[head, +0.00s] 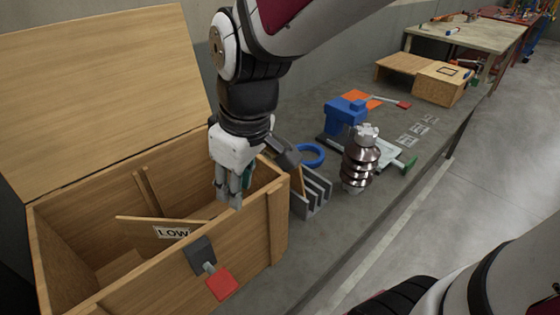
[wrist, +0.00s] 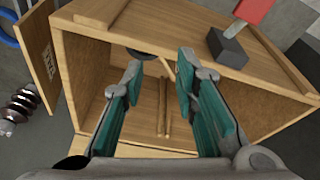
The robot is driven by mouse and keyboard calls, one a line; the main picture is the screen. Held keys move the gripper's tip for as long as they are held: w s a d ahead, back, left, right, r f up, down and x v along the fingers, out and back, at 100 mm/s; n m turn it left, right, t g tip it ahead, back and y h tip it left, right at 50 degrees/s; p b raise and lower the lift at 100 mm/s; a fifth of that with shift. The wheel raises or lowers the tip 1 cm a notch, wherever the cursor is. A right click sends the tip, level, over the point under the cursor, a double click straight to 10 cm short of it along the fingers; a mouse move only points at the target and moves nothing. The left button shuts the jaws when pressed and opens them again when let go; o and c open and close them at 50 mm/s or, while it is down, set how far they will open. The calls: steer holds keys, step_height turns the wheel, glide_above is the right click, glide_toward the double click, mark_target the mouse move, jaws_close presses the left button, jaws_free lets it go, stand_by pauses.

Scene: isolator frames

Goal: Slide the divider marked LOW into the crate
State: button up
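The open wooden crate (head: 150,285) stands at left in the head view; its front wall also shows in the wrist view (wrist: 135,50). The divider marked LOW (head: 145,228) is inside it, behind the front wall, its label facing the head camera. Its lower part is hidden, and I cannot tell whether it sits in a slot. Two guide strips (head: 147,190) run down the back wall; they also show between my fingers in the wrist view (wrist: 164,110). My gripper (head: 230,204) is open and empty above the crate's right part, apart from the divider.
The raised lid (head: 100,90) stands behind the crate. A latch with a red tab (head: 221,284) is on the front wall. A grey rack (head: 314,194) holds another panel, with an unreadable label in the wrist view (wrist: 42,50).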

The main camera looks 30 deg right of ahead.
steer(key=s+d+r+m, duration=0.2)
steer(key=s+d+m, duration=0.1)
steer(key=s, duration=0.4)
steer(key=s+d+r+m+h, duration=0.1)
steer(key=s+d+m, duration=0.2)
steer(key=s+d, duration=0.2)
steer(key=s, duration=0.3)
steer(key=shift+r+m, duration=0.4)
